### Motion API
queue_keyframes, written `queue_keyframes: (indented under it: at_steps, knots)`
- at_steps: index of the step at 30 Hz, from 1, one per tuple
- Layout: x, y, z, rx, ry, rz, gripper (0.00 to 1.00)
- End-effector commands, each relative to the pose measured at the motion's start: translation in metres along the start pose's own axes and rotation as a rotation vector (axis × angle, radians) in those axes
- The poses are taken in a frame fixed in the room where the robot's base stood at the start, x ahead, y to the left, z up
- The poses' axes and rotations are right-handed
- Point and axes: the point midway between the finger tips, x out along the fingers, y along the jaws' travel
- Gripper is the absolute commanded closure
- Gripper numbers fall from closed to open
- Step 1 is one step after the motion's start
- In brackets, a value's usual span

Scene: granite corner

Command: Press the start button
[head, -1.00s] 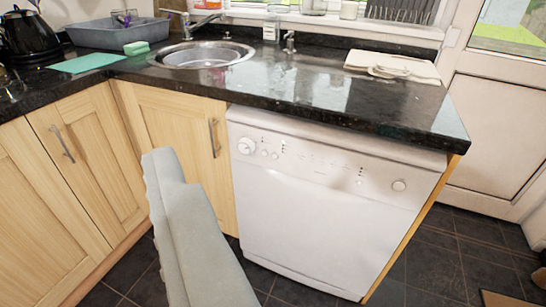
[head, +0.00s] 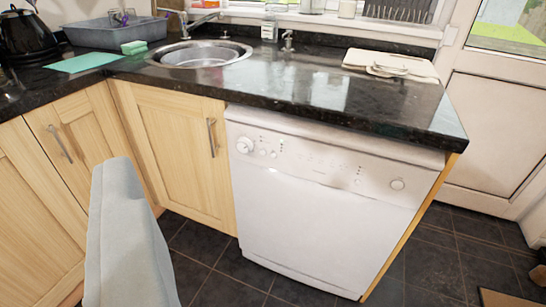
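The white dishwasher (head: 320,215) stands under the counter with its door closed. Its control panel has a round dial (head: 245,145) at the left, small buttons (head: 268,154) beside it and a single round button (head: 397,184) at the right end. The labels are too small to read, so I cannot tell which is the start button.
The dark granite counter (head: 290,85) overhangs the panel. Wooden cupboard doors (head: 172,150) with metal handles are to the left. A sink (head: 200,53) and white boards (head: 390,65) are above.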

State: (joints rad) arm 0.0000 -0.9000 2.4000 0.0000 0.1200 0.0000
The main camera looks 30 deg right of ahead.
Motion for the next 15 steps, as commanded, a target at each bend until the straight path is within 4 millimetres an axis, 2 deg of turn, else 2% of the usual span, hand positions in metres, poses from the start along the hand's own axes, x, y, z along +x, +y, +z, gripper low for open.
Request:
queue_keyframes:
  at_steps: [1, 5, 6, 15]
  knots:
    - [0.0000, 0.0000, 0.0000, 0.000, 0.000, 0.000, 0.72]
    - [0.0000, 0.0000, 0.0000, 0.000, 0.000, 0.000, 0.97]
    - [0.0000, 0.0000, 0.0000, 0.000, 0.000, 0.000, 1.00]
    - [0.0000, 0.0000, 0.0000, 0.000, 0.000, 0.000, 1.00]
